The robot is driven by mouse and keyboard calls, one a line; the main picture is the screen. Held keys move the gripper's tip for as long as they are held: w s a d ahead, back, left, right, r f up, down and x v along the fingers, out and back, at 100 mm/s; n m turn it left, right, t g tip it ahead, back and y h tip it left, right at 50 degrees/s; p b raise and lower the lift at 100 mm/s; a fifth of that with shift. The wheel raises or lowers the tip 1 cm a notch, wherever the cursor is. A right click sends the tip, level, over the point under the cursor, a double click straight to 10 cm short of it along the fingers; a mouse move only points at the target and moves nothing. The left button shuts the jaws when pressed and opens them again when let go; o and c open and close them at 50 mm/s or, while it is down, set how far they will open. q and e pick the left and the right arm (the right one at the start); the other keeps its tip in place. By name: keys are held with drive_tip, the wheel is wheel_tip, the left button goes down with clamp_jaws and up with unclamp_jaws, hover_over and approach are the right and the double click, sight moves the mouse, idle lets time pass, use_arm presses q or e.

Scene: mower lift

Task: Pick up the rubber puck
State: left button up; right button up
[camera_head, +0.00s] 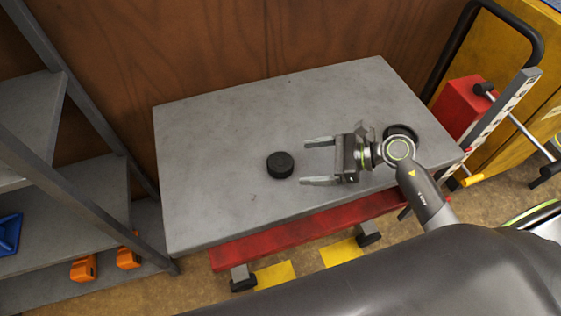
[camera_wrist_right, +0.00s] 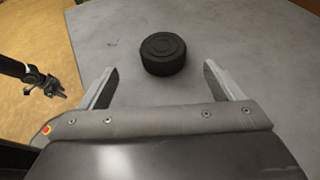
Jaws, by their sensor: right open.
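The rubber puck (camera_head: 280,164) is a short black cylinder lying flat on the grey lift table. It also shows in the right wrist view (camera_wrist_right: 163,54), ahead of the fingertips and roughly midway between them. My right gripper (camera_head: 304,162) is open and empty, its fingers pointing left at the puck with a gap before it. In the right wrist view, both fingers (camera_wrist_right: 160,70) stand apart with nothing between them. A dark arm end at the left of that view looks like my left gripper (camera_wrist_right: 50,85); its jaws are too small to read.
The grey tabletop (camera_head: 215,135) is clear around the puck. A dark round thing (camera_head: 401,130) is partly hidden behind my right wrist. A grey shelf rack (camera_head: 90,195) stands left, a wooden wall behind. A red box (camera_head: 466,108) and black handle stand right.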

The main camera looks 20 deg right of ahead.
sight(288, 162)
drive_tip(key=x, duration=0.3)
drive_tip(key=shift+w+a, duration=0.1)
drive_tip(key=shift+a, duration=0.15)
drive_tip(key=shift+w+a+f+p, duration=0.15)
drive_tip(key=shift+w+a+p, duration=0.1)
drive_tip(key=shift+a+p, duration=0.2)
drive_tip(key=p+x, duration=0.1)
drive_tip(key=x, duration=0.3)
drive_tip(key=shift+w+f, duration=0.1)
drive_tip(key=shift+w, duration=0.1)
drive_tip(key=c, duration=1.2)
